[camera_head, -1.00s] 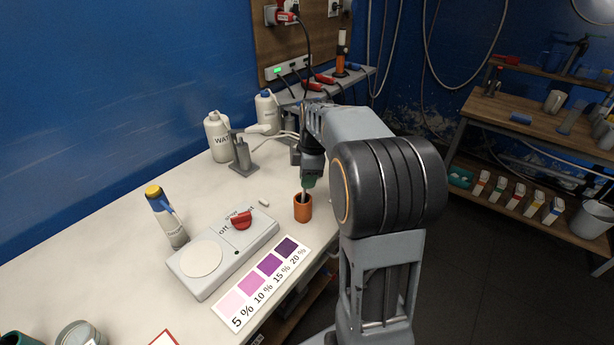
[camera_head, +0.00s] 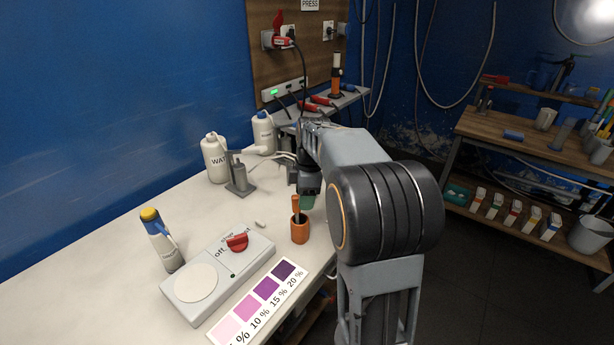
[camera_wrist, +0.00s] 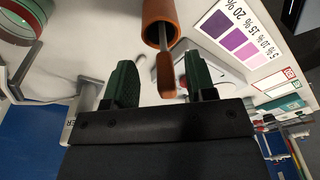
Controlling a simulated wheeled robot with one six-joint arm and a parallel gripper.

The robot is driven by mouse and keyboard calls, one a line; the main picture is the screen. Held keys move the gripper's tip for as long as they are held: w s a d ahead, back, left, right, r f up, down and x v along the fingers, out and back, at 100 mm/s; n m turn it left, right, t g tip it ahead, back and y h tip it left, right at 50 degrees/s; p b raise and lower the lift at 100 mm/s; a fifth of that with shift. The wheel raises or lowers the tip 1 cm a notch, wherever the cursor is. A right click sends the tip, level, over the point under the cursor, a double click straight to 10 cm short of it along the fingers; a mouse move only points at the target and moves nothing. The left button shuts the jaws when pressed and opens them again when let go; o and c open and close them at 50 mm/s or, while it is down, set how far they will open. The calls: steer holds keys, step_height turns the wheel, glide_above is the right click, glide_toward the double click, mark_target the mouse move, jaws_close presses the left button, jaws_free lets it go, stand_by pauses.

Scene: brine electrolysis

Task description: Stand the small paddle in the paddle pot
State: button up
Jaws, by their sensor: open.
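The paddle pot (camera_head: 300,232) is a small orange-brown cup on the white bench, near its front edge. The small paddle (camera_head: 296,207) stands in it, tilted slightly, with its orange-brown handle above the rim. In the wrist view the pot (camera_wrist: 160,14) shows its open mouth, and the paddle (camera_wrist: 166,75) comes out of it with a grey shaft and wider handle end. The part inside the pot is hidden. My gripper (camera_wrist: 162,82) is open, its green fingers to either side of the handle with gaps. In the head view my gripper (camera_head: 307,200) is just behind the pot.
A grey stirrer (camera_head: 218,275) with a red knob and a purple colour chart (camera_head: 258,300) lie left of the pot. A blue-and-white bottle (camera_head: 160,240), water bottle (camera_head: 215,158) and grey stand (camera_head: 238,175) are on the bench. Bare bench lies between them.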

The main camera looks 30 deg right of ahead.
step_height(320, 180, up, 13)
steer(key=d+p, duration=0.1)
steer(key=shift+d+f, duration=0.2)
steer(key=shift+d, duration=0.05)
steer(key=shift+s, duration=0.1)
stand_by(0.5)
step_height(320, 180, down, 8)
steer(key=s+a+m+t+h, duration=0.1)
steer(key=s+a+m, duration=0.2)
steer(key=m, duration=0.8)
steer(key=s+a+f+m+t+p, duration=0.1)
steer(key=s+a+f+m+t, duration=0.1)
steer(key=s+a, duration=0.7)
steer(key=shift+s+a+f+m, duration=0.35)
steer(key=shift+s+f+m, duration=0.15)
steer(key=shift+s+f, duration=1.1)
steer(key=shift+s+r, duration=0.25)
steer(key=shift+r, duration=0.05)
